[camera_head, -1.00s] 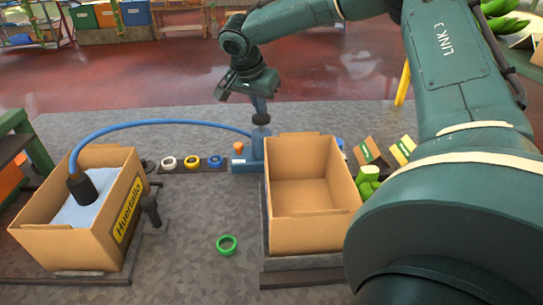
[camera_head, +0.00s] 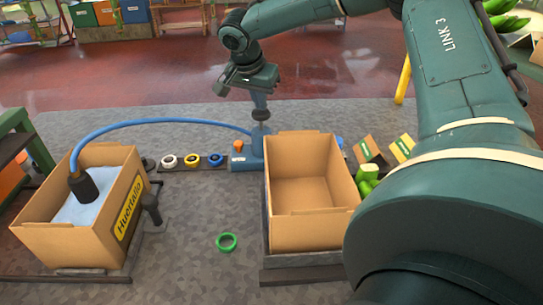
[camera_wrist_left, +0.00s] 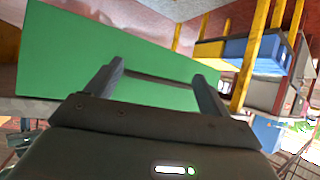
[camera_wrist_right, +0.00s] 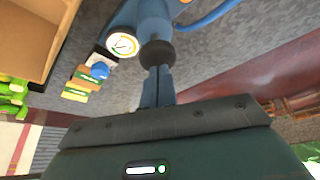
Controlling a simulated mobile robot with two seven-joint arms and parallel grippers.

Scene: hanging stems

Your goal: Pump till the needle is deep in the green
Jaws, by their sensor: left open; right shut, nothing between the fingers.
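The blue pump (camera_head: 250,152) stands on the grey mat behind the empty box, with a dark round knob (camera_head: 261,115) on top. My right gripper (camera_head: 260,97) is shut and empty, pointing down at the knob. In the right wrist view its fingertips (camera_wrist_right: 158,70) meet the dark knob (camera_wrist_right: 157,53). A round white gauge (camera_wrist_right: 123,44) shows beside the pump there, with some green on its face; the exact needle reading is too small to tell. My left gripper (camera_wrist_left: 154,80) is open and empty, seen only in its wrist view before a green panel.
A blue hose (camera_head: 160,122) arches from the pump to a dark nozzle (camera_head: 83,186) in the left cardboard box (camera_head: 75,245). An empty cardboard box (camera_head: 300,230) stands in front of the pump. A green ring (camera_head: 226,242) lies on the mat.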

